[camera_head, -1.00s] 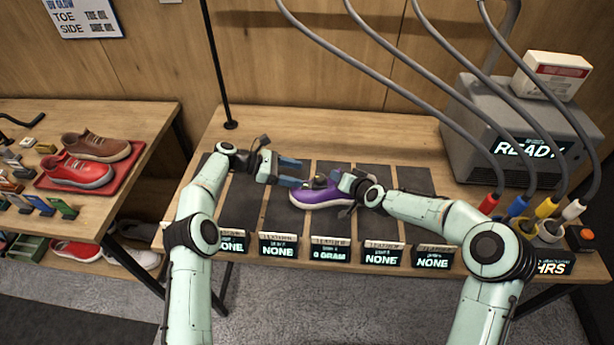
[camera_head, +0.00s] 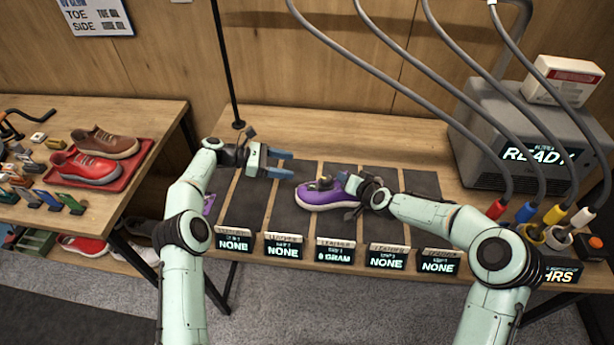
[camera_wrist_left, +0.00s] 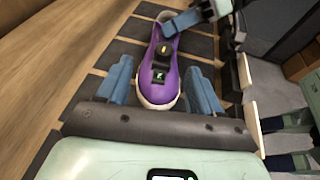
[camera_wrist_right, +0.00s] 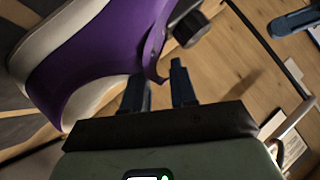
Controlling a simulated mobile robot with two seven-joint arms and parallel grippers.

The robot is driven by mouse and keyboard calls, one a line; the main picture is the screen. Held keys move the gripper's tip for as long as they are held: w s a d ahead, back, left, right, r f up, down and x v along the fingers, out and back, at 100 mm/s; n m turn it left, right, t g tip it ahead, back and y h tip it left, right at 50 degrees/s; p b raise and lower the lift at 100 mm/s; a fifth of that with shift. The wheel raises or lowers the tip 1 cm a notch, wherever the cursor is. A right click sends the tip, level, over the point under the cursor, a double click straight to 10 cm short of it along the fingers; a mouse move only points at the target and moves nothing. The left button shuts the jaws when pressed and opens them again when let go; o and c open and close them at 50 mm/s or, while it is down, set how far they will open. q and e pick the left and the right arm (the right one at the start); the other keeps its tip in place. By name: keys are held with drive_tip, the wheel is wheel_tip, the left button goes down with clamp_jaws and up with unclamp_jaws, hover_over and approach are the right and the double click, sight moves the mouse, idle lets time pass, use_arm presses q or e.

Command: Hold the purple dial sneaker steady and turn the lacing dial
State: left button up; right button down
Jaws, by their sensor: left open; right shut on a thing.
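The purple sneaker (camera_head: 322,199) lies on the middle dark mat, toe to the left. Its dark lacing dial (camera_head: 322,184) sits on top; in the left wrist view the dial (camera_wrist_left: 164,48) shows a yellow mark, above a small black square (camera_wrist_left: 159,77) with a green sign. My right gripper (camera_head: 350,187) is shut on the heel end; in the right wrist view the purple heel edge (camera_wrist_right: 157,68) lies between its fingers. My left gripper (camera_head: 286,164) is open and empty, up and left of the toe, apart from the shoe.
Signs (camera_head: 335,251) line the bench's front edge. A grey machine (camera_head: 535,135) with hoses and coloured nozzles stands at right. A black pole (camera_head: 228,70) rises at back left. The left table holds a red tray (camera_head: 128,172) with shoes. The bench behind the sneaker is clear.

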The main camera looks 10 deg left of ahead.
use_arm(q)
wheel_tip(320, 180, up, 3)
drive_tip(key=d+n+t+h, duration=0.1)
drive_tip(key=d+n+t, duration=0.1)
drive_tip(key=t, duration=0.1)
drive_tip(key=n+t+y, duration=0.4)
drive_tip(key=n+y, duration=0.1)
approach(322, 182)
drive_tip(key=shift+y, duration=0.3)
drive_tip(key=x, duration=0.9)
drive_tip(key=shift+w+d+r, duration=0.1)
drive_tip(key=shift+w+d, duration=0.15)
drive_tip(key=shift+d, duration=0.1)
drive_tip(key=c, duration=1.1)
